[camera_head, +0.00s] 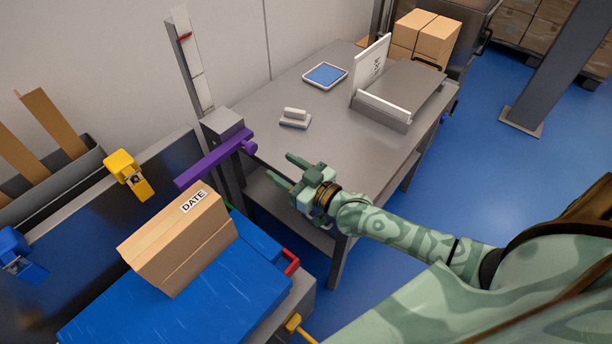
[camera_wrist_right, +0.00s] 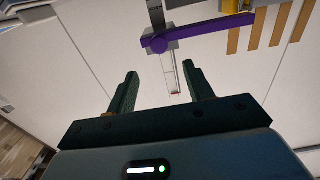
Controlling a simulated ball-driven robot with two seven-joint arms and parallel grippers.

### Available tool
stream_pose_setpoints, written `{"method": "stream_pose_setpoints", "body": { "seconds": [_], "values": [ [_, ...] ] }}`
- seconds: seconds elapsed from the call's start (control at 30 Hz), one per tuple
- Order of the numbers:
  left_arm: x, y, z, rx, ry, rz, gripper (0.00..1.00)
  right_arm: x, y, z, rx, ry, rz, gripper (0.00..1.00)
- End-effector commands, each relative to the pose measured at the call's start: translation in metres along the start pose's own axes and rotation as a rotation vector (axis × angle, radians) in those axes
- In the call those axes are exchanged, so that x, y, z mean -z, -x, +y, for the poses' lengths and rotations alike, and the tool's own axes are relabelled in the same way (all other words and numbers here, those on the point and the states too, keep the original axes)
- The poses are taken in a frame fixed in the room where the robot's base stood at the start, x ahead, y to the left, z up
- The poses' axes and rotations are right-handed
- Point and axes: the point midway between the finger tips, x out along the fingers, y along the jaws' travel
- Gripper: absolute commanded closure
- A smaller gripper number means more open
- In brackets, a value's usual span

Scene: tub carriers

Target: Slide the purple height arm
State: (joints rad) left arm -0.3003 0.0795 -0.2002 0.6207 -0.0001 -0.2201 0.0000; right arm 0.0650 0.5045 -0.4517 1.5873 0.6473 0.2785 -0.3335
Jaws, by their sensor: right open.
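The purple height arm (camera_head: 212,160) sticks out from a grey block on an upright post with a scale (camera_head: 191,60), level with the table's near left corner. Its rounded knob end is at the right, beside the block. My right gripper (camera_head: 282,170) is open and empty, to the right of and below the knob, apart from it. In the right wrist view the purple arm (camera_wrist_right: 212,32) crosses the top, beyond my two spread fingertips (camera_wrist_right: 161,78), with nothing between them. My left gripper is not in view.
A cardboard box (camera_head: 180,245) labelled DATE stands on a blue surface (camera_head: 215,300) below the arm. A yellow clamp-like part (camera_head: 124,168) is to the left. A grey table (camera_head: 320,130) holds a small white-topped block (camera_head: 295,117), a blue-topped tray (camera_head: 325,76) and a grey device (camera_head: 400,95).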

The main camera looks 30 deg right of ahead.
Motion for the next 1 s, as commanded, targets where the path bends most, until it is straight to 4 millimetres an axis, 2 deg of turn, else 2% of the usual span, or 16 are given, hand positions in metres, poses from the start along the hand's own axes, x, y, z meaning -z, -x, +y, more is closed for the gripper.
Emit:
{"method": "stream_pose_setpoints", "body": {
  "seconds": [0.03,0.1,0.2,0.33,0.9,1.0],
  "values": [
    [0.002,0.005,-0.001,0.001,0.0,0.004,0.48,0.003,0.014,0.0,0.0,0.001,-0.001,0.48],
    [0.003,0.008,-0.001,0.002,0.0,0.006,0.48,0.002,0.03,0.0,0.0,0.001,-0.001,0.48],
    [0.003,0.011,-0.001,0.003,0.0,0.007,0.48,0.002,0.047,0.0,0.0,0.001,0.001,0.48],
    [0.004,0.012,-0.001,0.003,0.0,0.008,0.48,0.001,0.06,0.0,-0.001,0.0,0.001,0.48],
    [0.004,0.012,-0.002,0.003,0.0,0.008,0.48,0.0,0.063,0.0,-0.001,0.0,0.002,0.48],
    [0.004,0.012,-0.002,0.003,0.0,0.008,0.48,-0.011,0.066,0.002,-0.008,0.005,-0.025,0.48]
  ]
}}
